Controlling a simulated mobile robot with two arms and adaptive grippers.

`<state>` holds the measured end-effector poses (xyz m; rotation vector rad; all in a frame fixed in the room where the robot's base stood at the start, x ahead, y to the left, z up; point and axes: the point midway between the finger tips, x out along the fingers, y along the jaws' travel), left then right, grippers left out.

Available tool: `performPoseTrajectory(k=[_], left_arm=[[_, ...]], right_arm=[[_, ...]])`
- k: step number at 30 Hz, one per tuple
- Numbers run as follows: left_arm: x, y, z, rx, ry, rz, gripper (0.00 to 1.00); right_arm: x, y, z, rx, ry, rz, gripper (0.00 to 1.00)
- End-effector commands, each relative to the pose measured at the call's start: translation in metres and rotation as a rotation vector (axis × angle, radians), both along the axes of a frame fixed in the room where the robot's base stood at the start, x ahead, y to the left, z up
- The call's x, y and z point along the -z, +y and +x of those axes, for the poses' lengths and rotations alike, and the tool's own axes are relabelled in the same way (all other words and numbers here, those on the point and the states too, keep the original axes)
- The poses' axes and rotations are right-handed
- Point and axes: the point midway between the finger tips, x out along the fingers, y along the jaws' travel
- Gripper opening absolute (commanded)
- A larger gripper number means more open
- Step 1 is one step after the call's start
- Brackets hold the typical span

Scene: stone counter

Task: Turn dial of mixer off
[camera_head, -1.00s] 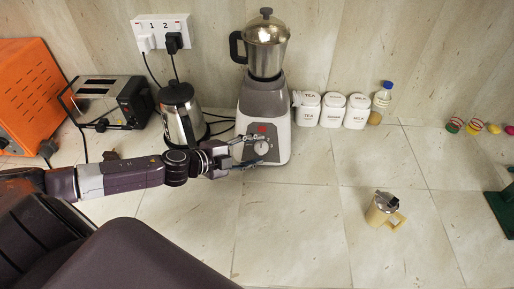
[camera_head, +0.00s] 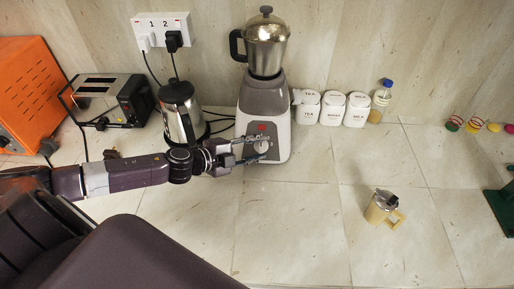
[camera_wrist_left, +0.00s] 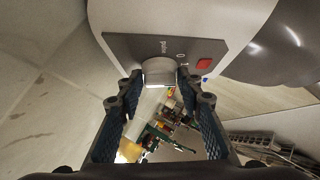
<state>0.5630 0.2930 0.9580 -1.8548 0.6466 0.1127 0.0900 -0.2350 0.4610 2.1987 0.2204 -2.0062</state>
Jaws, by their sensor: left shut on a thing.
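The mixer (camera_head: 272,103) stands upright against the back wall, with a grey and white base and a steel jar on top. Its round dial (camera_head: 261,146) is on the front panel, below a red button. In the left wrist view the pale dial (camera_wrist_left: 158,71) sits between my left gripper's fingertips, with the red button (camera_wrist_left: 204,63) beside it. My left gripper (camera_head: 258,149) is at the front panel and shut on the dial. The dial's pointer setting is hard to read. My right gripper is not in view.
A steel kettle (camera_head: 180,112) and a toaster (camera_head: 112,100) stand left of the mixer. White canisters (camera_head: 332,108) and a bottle (camera_head: 380,101) stand to its right. A cream mug (camera_head: 383,208) is on the front counter, with clear counter around it.

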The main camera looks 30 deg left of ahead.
Motion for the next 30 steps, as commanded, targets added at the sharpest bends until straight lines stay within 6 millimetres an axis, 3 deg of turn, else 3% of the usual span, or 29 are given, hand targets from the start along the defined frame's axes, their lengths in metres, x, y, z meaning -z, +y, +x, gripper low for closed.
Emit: performPoseTrajectory(k=[11,21,30], left_arm=[[0.010,-0.002,-0.002,-0.066,-0.042,-0.099,0.09],[0.010,-0.003,-0.003,-0.197,-0.132,-0.283,0.09],[0.009,-0.004,-0.003,-0.308,-0.209,-0.437,0.09]], right_arm=[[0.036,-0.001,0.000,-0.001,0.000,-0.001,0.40],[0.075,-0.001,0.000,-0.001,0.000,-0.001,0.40],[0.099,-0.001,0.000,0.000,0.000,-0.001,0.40]])
